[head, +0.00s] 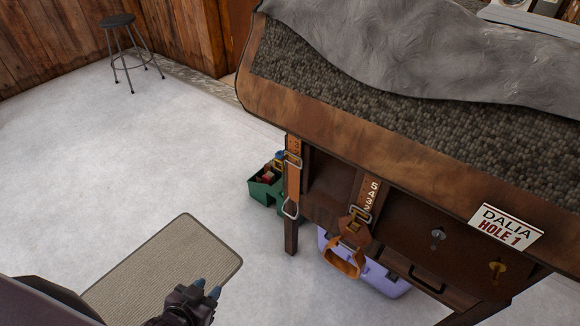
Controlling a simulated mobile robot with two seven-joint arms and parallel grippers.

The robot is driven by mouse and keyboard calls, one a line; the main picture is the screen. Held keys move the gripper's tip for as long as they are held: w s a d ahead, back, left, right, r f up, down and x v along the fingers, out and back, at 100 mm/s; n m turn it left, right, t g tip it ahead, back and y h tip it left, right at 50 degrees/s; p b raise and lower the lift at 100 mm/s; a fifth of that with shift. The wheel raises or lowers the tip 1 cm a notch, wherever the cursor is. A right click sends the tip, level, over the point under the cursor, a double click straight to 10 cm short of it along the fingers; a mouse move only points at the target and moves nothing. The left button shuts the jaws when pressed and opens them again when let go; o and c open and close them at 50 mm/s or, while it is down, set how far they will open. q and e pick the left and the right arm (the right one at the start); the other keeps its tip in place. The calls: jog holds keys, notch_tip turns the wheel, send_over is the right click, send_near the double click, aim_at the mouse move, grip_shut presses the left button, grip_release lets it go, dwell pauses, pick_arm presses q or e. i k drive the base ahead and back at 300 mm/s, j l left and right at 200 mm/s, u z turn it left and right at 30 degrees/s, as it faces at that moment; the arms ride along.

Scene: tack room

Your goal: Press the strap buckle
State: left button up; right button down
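A brown leather strap (370,190) with pale lettering hangs at the front of the wooden saddle stand. Its metal strap buckle (360,214) sits low on it, above a tan leather loop (343,262). A second strap (293,180) hangs to the left, with its own metal buckle (292,160) and a metal ring at its bottom. I cannot tell which buckle is meant. My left gripper (207,289) is at the bottom, well left of and apart from both straps. Its blue-grey fingertips show a small gap with nothing between them. My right gripper is out of view.
The stand (325,185) carries a dark woven pad (310,65) and grey cover (420,50). A sign (506,228) and metal knobs are on its front. A green box (262,191) and purple case (385,279) sit below. A mat (170,265) lies left; a stool (117,22) stands far back.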

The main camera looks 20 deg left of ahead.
aim_at(277, 165)
jog(key=j+z, duration=0.3)
jog(key=j, duration=2.85)
